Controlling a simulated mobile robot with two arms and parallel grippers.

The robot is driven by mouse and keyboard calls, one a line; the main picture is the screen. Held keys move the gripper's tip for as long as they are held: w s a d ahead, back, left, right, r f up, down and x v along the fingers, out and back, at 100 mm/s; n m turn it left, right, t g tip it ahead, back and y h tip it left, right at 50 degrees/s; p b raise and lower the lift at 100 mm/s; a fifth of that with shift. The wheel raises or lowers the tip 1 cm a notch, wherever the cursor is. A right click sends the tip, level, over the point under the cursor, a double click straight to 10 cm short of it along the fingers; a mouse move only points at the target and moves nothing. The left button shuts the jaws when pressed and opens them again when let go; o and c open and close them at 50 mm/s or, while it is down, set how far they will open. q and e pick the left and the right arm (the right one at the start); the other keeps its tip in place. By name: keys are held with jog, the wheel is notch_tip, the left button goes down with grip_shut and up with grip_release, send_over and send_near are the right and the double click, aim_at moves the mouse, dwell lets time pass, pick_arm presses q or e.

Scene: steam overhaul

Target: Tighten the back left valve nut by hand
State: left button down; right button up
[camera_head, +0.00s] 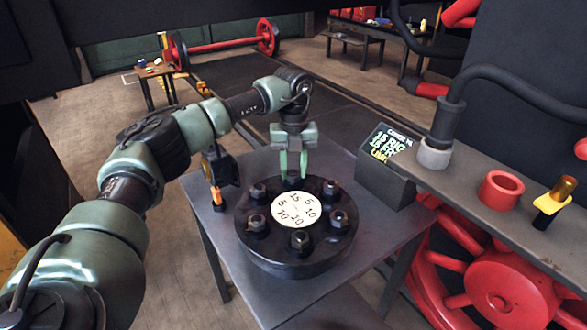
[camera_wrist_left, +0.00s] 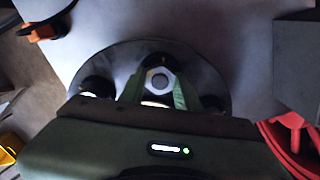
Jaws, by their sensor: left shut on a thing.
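A round black valve cover (camera_head: 296,265) lies on a grey metal table, with a ring of dark nuts around a white number plate (camera_head: 297,210). My left gripper (camera_head: 292,170) reaches down from above at the far side of the ring. Its green fingers are shut on the rearmost nut (camera_wrist_left: 159,82), one finger on each side. Another nut (camera_head: 258,191) stands at the left rear of the ring, apart from the fingers. A further nut (camera_head: 330,188) stands at the right rear. My right gripper is not in view.
A dark box with a lit text display (camera_head: 391,145) stands at the table's back right. A black and orange tool (camera_head: 220,170) is at the left edge. A grey shelf with a red ring (camera_head: 500,190) and a brass-coloured piece (camera_head: 556,196) runs along the right, above red wheels.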

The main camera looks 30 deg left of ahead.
pick_arm(q)
jog(key=m+p, duration=0.1)
jog(key=m, duration=0.2)
jog(key=shift+r, duration=0.15)
jog(key=m, duration=0.2)
jog(key=shift+m+p, duration=0.35)
jog(key=shift+m, duration=0.05)
jog(key=m, duration=0.3)
jog(key=shift+m+p, duration=0.4)
jog(key=shift+m, duration=1.3)
jog(key=shift+w, duration=0.1)
jog(key=c, duration=1)
grip_release()
